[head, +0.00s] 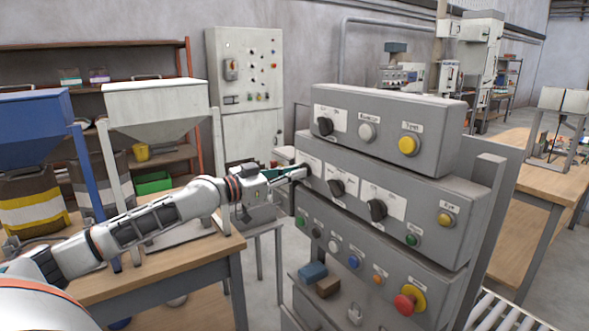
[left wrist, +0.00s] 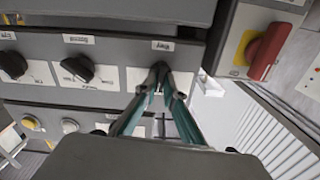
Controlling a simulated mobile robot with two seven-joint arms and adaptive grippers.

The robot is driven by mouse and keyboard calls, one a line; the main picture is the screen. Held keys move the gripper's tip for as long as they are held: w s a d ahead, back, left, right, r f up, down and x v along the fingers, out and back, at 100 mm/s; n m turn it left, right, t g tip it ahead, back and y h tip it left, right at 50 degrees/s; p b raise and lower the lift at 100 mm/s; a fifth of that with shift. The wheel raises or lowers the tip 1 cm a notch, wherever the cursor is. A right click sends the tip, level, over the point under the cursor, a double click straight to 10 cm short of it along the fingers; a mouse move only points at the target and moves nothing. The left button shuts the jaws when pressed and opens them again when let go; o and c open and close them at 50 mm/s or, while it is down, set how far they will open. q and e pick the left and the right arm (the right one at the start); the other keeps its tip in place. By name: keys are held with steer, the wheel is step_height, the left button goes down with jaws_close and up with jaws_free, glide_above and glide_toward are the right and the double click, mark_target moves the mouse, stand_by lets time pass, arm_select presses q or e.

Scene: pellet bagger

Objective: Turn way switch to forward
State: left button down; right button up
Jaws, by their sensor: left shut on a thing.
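The grey control panel (head: 440,215) stands at the centre right in the head view, with a middle row of black rotary switches on white plates. My left gripper (head: 303,172) reaches in from the left to the leftmost switch position of this row. In the left wrist view the teal-lined fingers (left wrist: 160,87) close together at a white plate below a small label (left wrist: 163,45), which looks upside down. The switch knob between them is mostly hidden, so its direction cannot be read. My right gripper is not in view.
Two more black switches, a middle one (head: 336,187) and a right one (head: 377,209), sit in the same row. A red emergency button (head: 408,300) is lower down. A white hopper (head: 155,99) and wooden table (head: 200,265) stand left.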

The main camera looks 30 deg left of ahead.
arm_select(q)
steer(key=shift+a+n+p, duration=0.1)
steer(key=shift+n+p, duration=0.75)
steer(key=shift+n, duration=2.75)
steer(key=c, duration=2.1)
jaws_free()
steer(key=shift+c, duration=0.2)
